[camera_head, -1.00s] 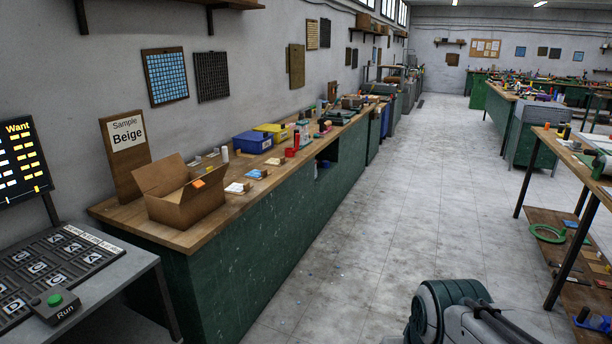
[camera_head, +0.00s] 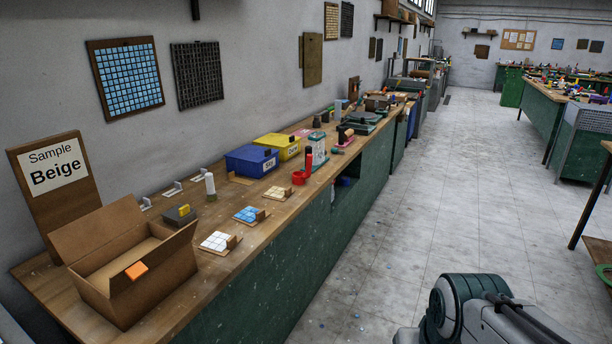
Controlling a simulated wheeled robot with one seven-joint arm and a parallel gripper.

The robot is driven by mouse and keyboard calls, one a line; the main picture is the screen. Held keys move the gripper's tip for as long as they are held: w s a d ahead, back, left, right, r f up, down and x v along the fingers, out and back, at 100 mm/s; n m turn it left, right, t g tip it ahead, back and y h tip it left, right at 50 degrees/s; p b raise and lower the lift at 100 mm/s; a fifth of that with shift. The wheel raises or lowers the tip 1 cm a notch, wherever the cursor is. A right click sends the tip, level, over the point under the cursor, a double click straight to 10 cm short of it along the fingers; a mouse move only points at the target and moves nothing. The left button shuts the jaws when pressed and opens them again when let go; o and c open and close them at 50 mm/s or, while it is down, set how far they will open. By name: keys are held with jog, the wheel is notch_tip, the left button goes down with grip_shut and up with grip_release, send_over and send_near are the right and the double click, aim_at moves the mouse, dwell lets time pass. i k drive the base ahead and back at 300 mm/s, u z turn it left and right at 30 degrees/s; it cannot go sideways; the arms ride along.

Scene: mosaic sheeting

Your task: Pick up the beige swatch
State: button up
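A brown board reading "Sample Beige" (camera_head: 55,175) stands upright at the left end of the wooden bench. An open cardboard box (camera_head: 135,258) with an orange patch on its front sits just in front of it. Part of my arm shows at the bottom right, but my gripper is not in view.
The bench (camera_head: 262,236) also holds a blue bin (camera_head: 250,162), a yellow bin (camera_head: 278,147), a red stand (camera_head: 303,170) and a white cylinder (camera_head: 210,185). Grey tiled floor (camera_head: 400,240) is open right of the bench. Another table (camera_head: 592,200) stands at the right edge.

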aim_at(278, 194)
jog(key=i, duration=2.9)
jog(key=u, duration=1.1)
